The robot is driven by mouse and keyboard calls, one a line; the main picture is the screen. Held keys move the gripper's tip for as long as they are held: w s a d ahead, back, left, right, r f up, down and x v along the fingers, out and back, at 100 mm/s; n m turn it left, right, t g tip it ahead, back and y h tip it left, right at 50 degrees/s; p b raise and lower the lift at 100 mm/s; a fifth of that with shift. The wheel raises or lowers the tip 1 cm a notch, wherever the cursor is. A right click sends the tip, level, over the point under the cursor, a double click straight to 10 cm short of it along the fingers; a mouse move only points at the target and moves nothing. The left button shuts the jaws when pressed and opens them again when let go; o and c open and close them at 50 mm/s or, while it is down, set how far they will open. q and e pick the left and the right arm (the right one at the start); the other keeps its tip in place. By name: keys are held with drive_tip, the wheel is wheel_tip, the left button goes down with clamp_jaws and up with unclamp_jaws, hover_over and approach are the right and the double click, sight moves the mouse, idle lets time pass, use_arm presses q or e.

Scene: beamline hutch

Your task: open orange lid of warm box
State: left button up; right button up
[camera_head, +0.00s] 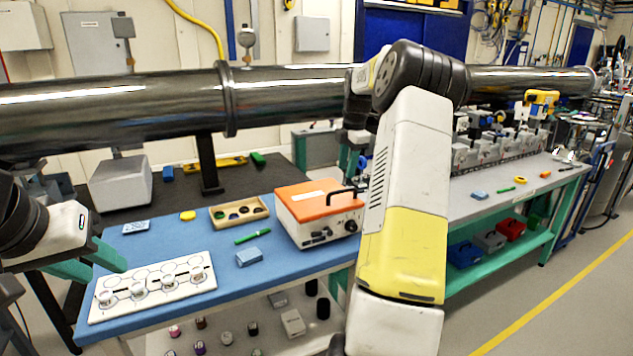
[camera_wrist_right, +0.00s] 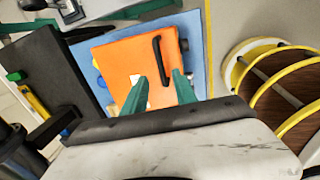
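The warm box (camera_head: 318,228) is a white box with dark knobs on its front, standing on the blue bench mat. Its orange lid (camera_head: 312,198) lies flat and shut on top, with a black bar handle (camera_head: 343,191) along the right side. In the right wrist view the orange lid (camera_wrist_right: 120,60) and the black handle (camera_wrist_right: 160,60) lie beyond my right gripper (camera_wrist_right: 160,90), whose green fingers are apart and empty. The gripper appears above the lid, not on the handle. My left gripper (camera_head: 95,262) has its green fingers apart, near the white plate's left end.
A large metal pipe (camera_head: 150,105) crosses behind. My right arm hides the area right of the box.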

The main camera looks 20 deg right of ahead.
sight(343, 191)
drive_tip(key=f, duration=0.2)
drive_tip(key=w+f, duration=0.1)
drive_tip(key=f, duration=0.4)
drive_tip(key=shift+w+a, duration=0.15)
drive_tip(key=shift+c, duration=0.4)
clamp_jaws()
idle(0.9)
